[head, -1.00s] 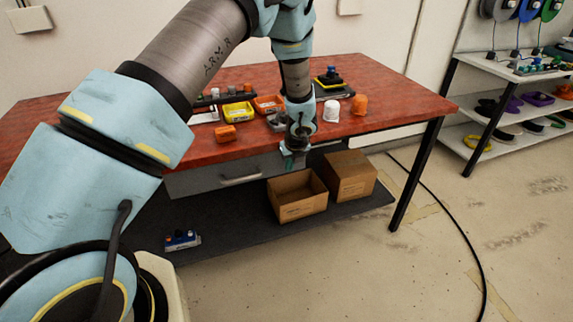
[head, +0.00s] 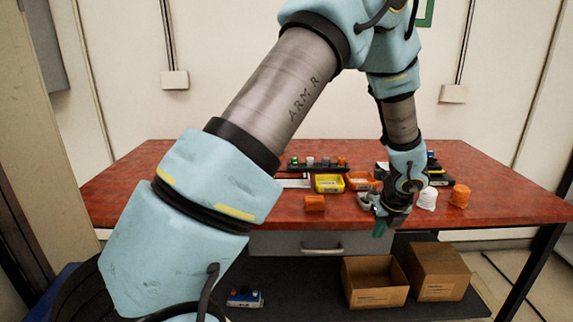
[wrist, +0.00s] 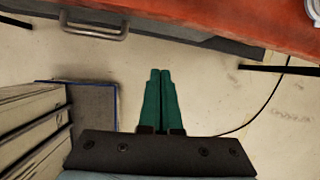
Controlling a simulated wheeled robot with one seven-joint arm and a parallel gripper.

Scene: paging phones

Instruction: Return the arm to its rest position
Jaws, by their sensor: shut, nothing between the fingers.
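My gripper (head: 382,226) hangs at the front edge of the red workbench (head: 112,193), in front of the drawer side. In the wrist view its two green fingers (wrist: 160,75) are pressed together with nothing between them. They point out over the floor, clear of the bench. My arm reaches across the head view from lower left to upper right, then bends down to the gripper. The arm hides part of the bench and wall.
On the bench stand a yellow bin (head: 328,184), an orange block (head: 314,203), a white cup (head: 427,198) and an orange cup (head: 460,196). Below are a drawer handle (head: 322,250), an open cardboard box (head: 375,298) and another box (head: 438,272).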

